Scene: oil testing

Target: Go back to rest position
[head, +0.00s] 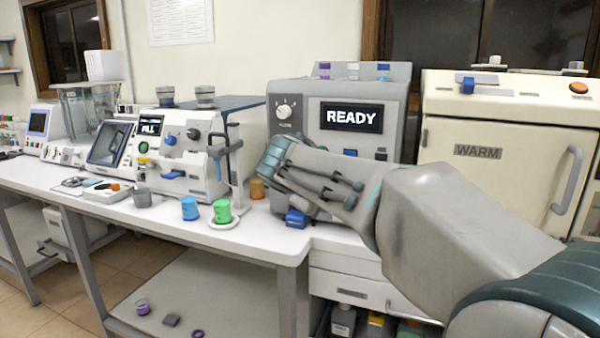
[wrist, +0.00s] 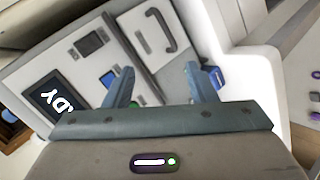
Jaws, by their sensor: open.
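My arm reaches in from the lower right in the head view and stretches left across the front of the grey machine (head: 300,100) with the READY display. My gripper's fingers are mostly hidden behind my arm in that view. In the wrist view my gripper (wrist: 160,85) is open, with its two blue-grey fingers wide apart and nothing between them. Beyond the fingers the grey machine's front (wrist: 115,55) shows, with its display, a blue button and a panel with a dark handle (wrist: 165,30).
A blue cup (head: 190,208) and a green cup (head: 222,211) stand on the white bench (head: 262,243), left of my arm. A clamp stand (head: 236,170) is close by. The cream WARM cabinet (head: 500,110) is behind my arm. Small items lie on the lower shelf (head: 215,300).

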